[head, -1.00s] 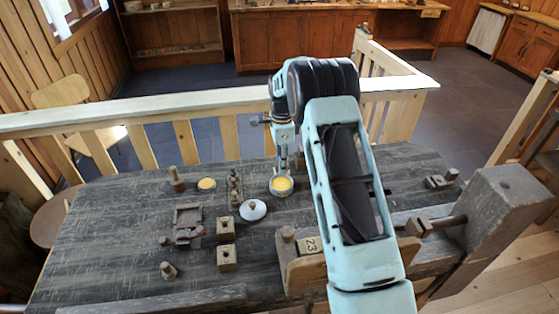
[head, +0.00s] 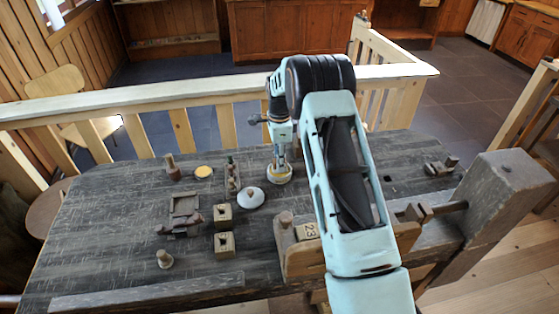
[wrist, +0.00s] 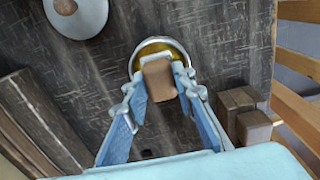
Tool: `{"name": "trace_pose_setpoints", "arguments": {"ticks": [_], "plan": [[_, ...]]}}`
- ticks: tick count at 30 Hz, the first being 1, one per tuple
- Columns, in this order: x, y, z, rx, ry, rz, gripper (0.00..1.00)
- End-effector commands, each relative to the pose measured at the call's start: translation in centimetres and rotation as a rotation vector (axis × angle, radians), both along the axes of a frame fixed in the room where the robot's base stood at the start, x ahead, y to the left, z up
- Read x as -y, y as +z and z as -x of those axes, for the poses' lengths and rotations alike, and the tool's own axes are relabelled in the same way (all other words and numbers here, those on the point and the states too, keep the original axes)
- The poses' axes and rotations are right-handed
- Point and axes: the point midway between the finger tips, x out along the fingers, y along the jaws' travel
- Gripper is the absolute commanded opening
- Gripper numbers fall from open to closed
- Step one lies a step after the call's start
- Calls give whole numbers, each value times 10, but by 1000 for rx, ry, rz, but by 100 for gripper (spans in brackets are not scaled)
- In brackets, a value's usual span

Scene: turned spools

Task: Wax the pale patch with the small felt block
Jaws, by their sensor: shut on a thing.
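My gripper (wrist: 158,88) is shut on a small tan block with a pale felt end (wrist: 157,76). In the head view my gripper (head: 280,157) points down at the round wax tin (head: 279,175). In the wrist view the block is over the tin's opening, with yellow wax (wrist: 177,49) showing around it; I cannot tell whether the felt touches the wax. A white round lid with a brown knob (head: 251,199) lies to the left of the tin. I cannot make out the pale patch in either view.
A wooden piece tagged 23 (head: 307,231) stands at the bench front beside my arm. A rail (head: 200,101) runs behind the bench.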

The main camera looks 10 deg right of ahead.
Motion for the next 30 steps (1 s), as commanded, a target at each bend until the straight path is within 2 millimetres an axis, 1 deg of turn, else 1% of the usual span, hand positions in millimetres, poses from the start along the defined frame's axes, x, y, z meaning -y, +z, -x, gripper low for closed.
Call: {"name": "trace_pose_setpoints", "arguments": {"ticks": [8,30], "plan": [[0,0,0,0,0,0,4],[0,-9,0,0,1,0,4]]}}
